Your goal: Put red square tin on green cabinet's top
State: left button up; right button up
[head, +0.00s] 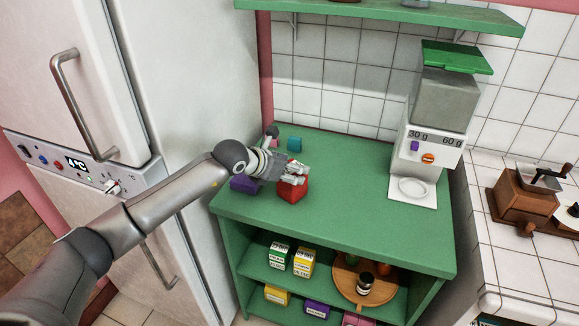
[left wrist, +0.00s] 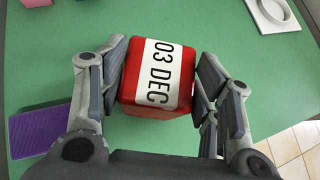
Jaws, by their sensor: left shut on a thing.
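The red square tin (head: 291,190) is at the left part of the green cabinet's top (head: 350,205), near its front edge. In the left wrist view the tin (left wrist: 130,105) has a white label reading "03 DEC". My left gripper (head: 290,177) is shut on the tin, with a finger on either side of it; the left wrist view shows my left gripper (left wrist: 160,85) around it too. The tin looks to be on the top or just above it; I cannot tell whether it touches. My right gripper is not in view.
A purple thing (head: 244,184) lies beside my gripper, and a teal block (head: 294,144) stands behind. A dispenser (head: 429,130) stands at the right back. A green shelf (head: 390,13) hangs above. The middle of the top is clear. Cartons (head: 303,262) and a round tray (head: 348,291) are below.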

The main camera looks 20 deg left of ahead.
pick_arm(q)
jog(key=shift+r, duration=0.1)
jog(key=o, duration=1.8)
jog(key=shift+c, duration=0.2)
jog(key=b+v, duration=0.2)
jog(key=v, duration=1)
